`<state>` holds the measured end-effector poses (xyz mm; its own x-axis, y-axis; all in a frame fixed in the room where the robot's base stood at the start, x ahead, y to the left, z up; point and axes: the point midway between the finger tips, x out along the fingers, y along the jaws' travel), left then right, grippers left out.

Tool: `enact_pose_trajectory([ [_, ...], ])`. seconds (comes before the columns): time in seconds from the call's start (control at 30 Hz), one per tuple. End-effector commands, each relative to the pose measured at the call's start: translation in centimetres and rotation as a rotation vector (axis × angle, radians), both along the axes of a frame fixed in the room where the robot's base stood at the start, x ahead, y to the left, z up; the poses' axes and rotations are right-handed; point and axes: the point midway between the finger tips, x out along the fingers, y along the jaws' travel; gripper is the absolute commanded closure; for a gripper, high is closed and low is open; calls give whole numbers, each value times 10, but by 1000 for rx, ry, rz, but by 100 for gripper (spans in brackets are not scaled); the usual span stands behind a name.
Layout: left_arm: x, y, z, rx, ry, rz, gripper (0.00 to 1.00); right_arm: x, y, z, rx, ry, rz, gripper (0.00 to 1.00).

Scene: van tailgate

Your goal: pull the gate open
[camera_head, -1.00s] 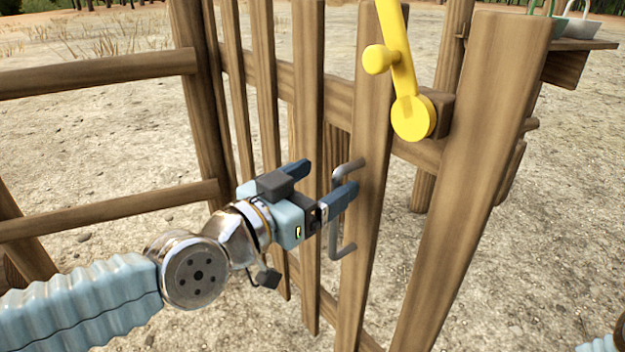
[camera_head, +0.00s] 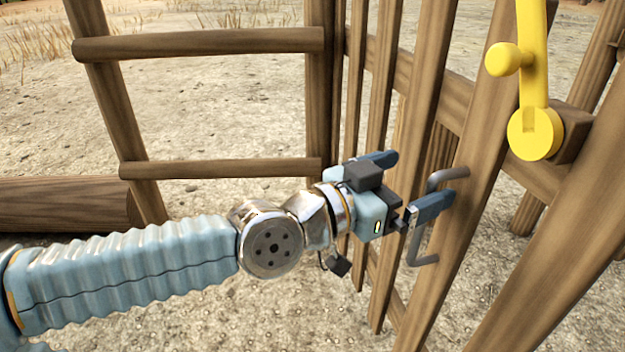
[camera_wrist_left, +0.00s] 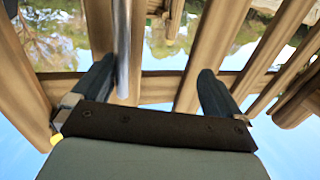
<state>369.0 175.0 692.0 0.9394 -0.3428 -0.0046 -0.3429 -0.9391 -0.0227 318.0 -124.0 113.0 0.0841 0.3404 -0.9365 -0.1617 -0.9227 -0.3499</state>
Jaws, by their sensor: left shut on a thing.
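The wooden gate (camera_head: 458,190) of upright slats stands right of centre in the head view. A grey metal pull handle (camera_head: 424,262) is fixed on its slat near the latch. My left gripper (camera_head: 416,181) is at this handle, shut on it, with one blue finger crossing the bar. In the left wrist view the handle bar (camera_wrist_left: 123,45) shows between the two spread fingers, close to the left one. A yellow latch lever (camera_head: 535,75) points upward on its round pivot at the upper right. My right gripper is not in view.
A wooden gatepost (camera_head: 565,240) leans across the lower right, beside the latch. A post with horizontal fence rails (camera_head: 220,168) stands left of the gate. A thick log (camera_head: 60,205) lies at the far left. Bare gravelly ground is visible below the gripper.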

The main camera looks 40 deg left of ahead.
Motion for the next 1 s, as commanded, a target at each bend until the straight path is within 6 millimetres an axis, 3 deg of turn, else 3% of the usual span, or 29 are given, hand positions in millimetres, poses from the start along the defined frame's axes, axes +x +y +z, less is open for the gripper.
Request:
enact_pose_trajectory([
  [0.03,-1,10,2,-12,-6,17,24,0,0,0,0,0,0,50],
  [1.0,-58,66,3,-6,-12,20,24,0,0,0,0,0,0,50],
])
